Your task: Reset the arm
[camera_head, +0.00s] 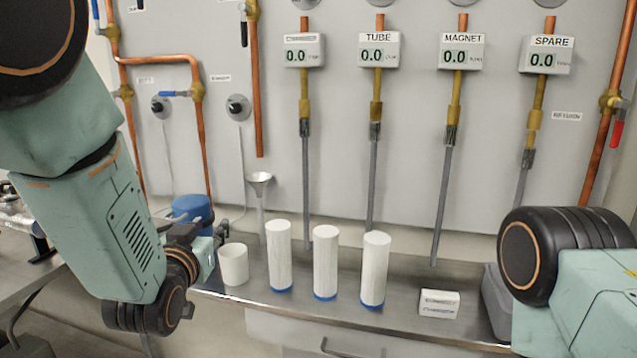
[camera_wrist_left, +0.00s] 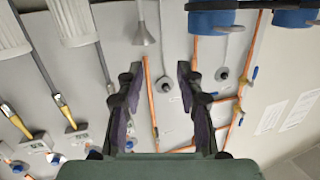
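My left arm comes in from the left in the head view, and its gripper (camera_head: 208,243) is near the left end of the steel shelf, partly hidden by its own wrist. In the left wrist view, my left gripper (camera_wrist_left: 158,72) shows two dark fingers spread apart with nothing between them. My right arm (camera_head: 580,270) shows at the right edge of the head view; its gripper is out of view.
A white cup (camera_head: 233,264), three white cylinders with blue bases (camera_head: 325,262) and a small white box (camera_head: 439,303) stand on the steel shelf (camera_head: 395,318). A funnel (camera_head: 260,181) and blue container (camera_head: 193,209) are close to the left gripper. Pipes and gauges line the wall behind.

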